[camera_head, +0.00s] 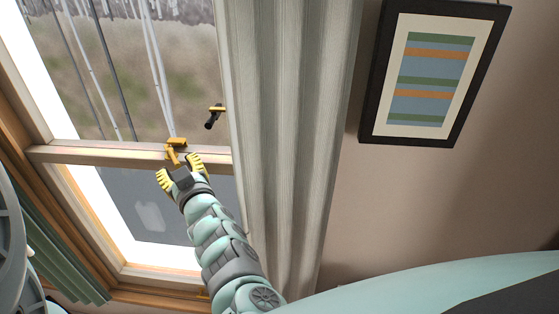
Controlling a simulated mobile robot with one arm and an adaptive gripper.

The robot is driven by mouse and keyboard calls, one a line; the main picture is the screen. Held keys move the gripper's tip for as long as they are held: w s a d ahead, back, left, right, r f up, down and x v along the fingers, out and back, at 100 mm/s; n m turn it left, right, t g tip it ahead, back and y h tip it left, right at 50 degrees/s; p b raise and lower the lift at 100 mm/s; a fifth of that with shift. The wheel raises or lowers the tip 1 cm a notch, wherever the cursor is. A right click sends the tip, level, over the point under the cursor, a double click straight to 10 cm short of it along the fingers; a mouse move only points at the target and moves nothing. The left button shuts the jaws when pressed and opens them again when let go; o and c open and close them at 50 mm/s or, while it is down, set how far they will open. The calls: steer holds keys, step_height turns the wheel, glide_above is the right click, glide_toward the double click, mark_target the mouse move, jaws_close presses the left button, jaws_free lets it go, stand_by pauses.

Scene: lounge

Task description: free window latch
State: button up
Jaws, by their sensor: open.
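The window (120,153) is at the left, with a light wooden rail across its middle. A brass-coloured latch (174,149) sits on that rail, its lever hanging down and tilted. My gripper (178,164) is open just below the latch, its yellow ridged fingers spread to either side of the lever's lower end. I cannot tell whether a finger touches the lever.
A grey-white curtain (290,130) hangs close to the right of my gripper. A framed striped picture (432,72) hangs on the wall at the right. A green curtain (60,255) is at the lower left.

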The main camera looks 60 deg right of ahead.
steer(key=shift+v, duration=2.6)
steer(key=shift+o, duration=0.2)
